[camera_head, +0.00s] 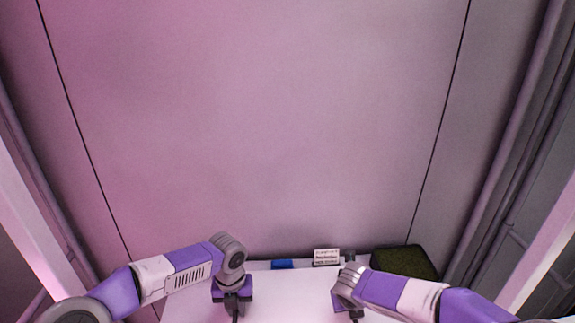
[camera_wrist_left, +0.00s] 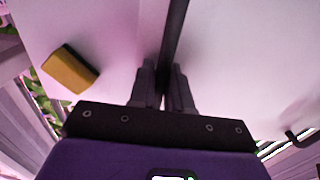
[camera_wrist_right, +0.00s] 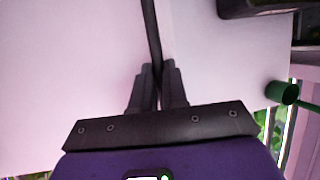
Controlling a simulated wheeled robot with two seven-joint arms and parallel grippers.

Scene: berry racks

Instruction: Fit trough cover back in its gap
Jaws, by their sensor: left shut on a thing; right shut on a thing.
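In the head view my left gripper (camera_head: 234,311) and my right gripper (camera_head: 354,314) point down over a pale surface (camera_head: 290,304) at the bottom edge. In the left wrist view the left fingers (camera_wrist_left: 163,88) are shut on a thin dark bar (camera_wrist_left: 174,38). In the right wrist view the right fingers (camera_wrist_right: 158,88) are shut on a similar thin dark bar (camera_wrist_right: 151,32), with a paler strip beside it. I cannot tell whether these bars belong to the trough cover. The gap is not clearly seen.
A blue item (camera_head: 282,264), a white label (camera_head: 326,257), a dark cylinder (camera_head: 349,255) and a green mossy tray (camera_head: 404,261) stand along the back. A yellow block (camera_wrist_left: 71,69) lies left in the left wrist view. A green cylinder (camera_wrist_right: 282,92) shows at right in the right wrist view.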

